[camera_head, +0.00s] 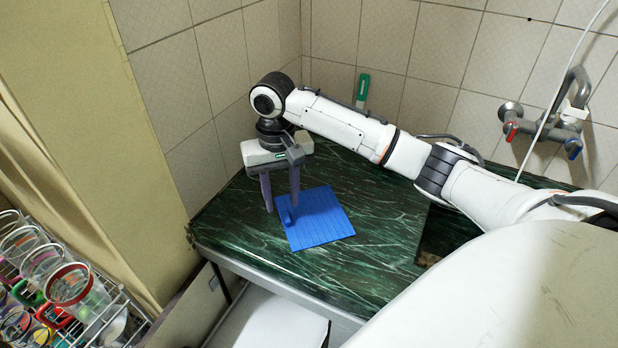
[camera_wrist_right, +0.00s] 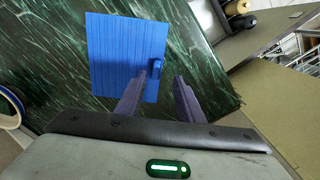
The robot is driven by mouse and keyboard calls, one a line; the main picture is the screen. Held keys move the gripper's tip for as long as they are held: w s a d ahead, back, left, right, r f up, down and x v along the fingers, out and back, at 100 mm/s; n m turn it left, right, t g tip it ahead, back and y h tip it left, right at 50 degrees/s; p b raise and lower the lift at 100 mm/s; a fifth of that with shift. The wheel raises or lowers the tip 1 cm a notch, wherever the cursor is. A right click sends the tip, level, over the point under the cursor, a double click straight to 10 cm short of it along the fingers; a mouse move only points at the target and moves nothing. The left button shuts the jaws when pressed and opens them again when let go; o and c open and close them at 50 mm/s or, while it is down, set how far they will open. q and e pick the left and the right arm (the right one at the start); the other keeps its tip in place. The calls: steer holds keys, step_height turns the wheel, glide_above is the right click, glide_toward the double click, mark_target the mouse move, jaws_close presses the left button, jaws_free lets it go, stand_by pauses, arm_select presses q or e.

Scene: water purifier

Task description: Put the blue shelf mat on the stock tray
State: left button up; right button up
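The blue shelf mat (camera_head: 322,219) lies flat on the dark green marbled counter, with a small raised blue grip (camera_head: 288,217) near its left edge. The mat also shows in the right wrist view (camera_wrist_right: 118,45). My right gripper (camera_head: 282,207) points down over the grip's end of the mat, its two fingers apart. In the right wrist view its fingertips (camera_wrist_right: 167,74) are close to the grip, one finger overlapping it; I cannot tell whether they touch. My left gripper is not in view. I cannot identify a stock tray in either view.
The green counter (camera_head: 385,225) has free room right of the mat. Tiled walls stand behind it. A wall tap (camera_head: 545,122) is at upper right, and a green-handled tool (camera_head: 363,88) is by the back wall. A wire rack (camera_head: 107,325) with several glasses stands at lower left.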

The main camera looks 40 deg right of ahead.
mark_target(286, 215)
steer(key=f, duration=0.3)
steer(key=shift+s+d+f, duration=0.2)
steer(key=shift+d+f, duration=0.15)
steer(key=shift+f, duration=0.05)
steer(key=shift+w+f, duration=0.1)
steer(key=shift+f, duration=0.5)
jaws_close()
